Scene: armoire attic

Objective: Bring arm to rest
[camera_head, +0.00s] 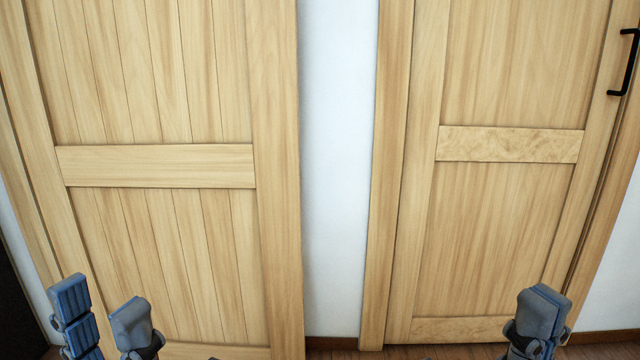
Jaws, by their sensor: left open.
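My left gripper (102,308) is at the bottom left of the head view. Its two blue-grey fingers stand apart with nothing between them, so it is open. My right gripper (538,318) is at the bottom right. Its blue-grey finger parts overlap in this view, so its opening cannot be judged. No object shows at either gripper. Both arms below the grippers are out of the picture.
A light wooden panel door (160,166) fills the left, behind my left gripper. A second wooden door (510,145) with a black handle (626,62) stands at the right. White wall (338,150) lies between them. A strip of brown wooden floor (420,352) shows below.

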